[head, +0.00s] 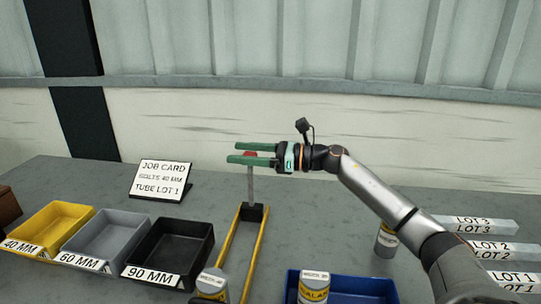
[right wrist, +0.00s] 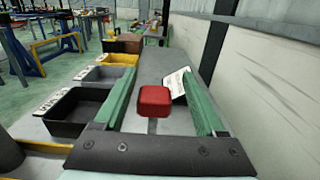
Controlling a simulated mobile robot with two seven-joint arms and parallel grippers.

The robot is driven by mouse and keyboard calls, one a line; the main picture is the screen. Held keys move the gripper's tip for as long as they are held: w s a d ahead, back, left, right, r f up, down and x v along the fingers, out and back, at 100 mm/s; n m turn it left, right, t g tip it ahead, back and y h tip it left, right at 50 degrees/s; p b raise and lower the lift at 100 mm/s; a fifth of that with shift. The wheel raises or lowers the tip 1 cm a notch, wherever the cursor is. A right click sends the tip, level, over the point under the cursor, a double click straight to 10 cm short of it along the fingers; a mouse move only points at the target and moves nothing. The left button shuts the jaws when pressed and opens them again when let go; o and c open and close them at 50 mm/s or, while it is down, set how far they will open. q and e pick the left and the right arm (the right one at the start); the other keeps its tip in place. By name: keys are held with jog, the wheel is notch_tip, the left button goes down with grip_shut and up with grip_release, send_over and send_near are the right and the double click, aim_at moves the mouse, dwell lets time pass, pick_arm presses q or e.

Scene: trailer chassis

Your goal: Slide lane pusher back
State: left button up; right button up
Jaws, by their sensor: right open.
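The lane pusher has a red knob (head: 250,154) on a grey post (head: 250,186) rising from a black block (head: 251,212). The block sits at the far end of the lane's two yellow rails (head: 262,250). My right gripper (head: 237,153) reaches in from the right at knob height, with its green fingers apart. In the right wrist view the red knob (right wrist: 155,101) shows between the open fingers, with gaps on both sides. The far side of the knob is hidden. My left gripper is not in view.
Yellow (head: 48,229), grey (head: 105,238) and black (head: 171,252) bins stand left of the lane. A job card (head: 161,180) stands behind. A blue tray (head: 345,287) and labelled cans (head: 212,284) are near the front. White lot strips (head: 478,225) lie right.

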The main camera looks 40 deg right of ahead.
jog(key=b+v, duration=0.2)
jog(key=v, duration=0.9)
jog(key=shift+s, duration=0.1)
dwell(0.5)
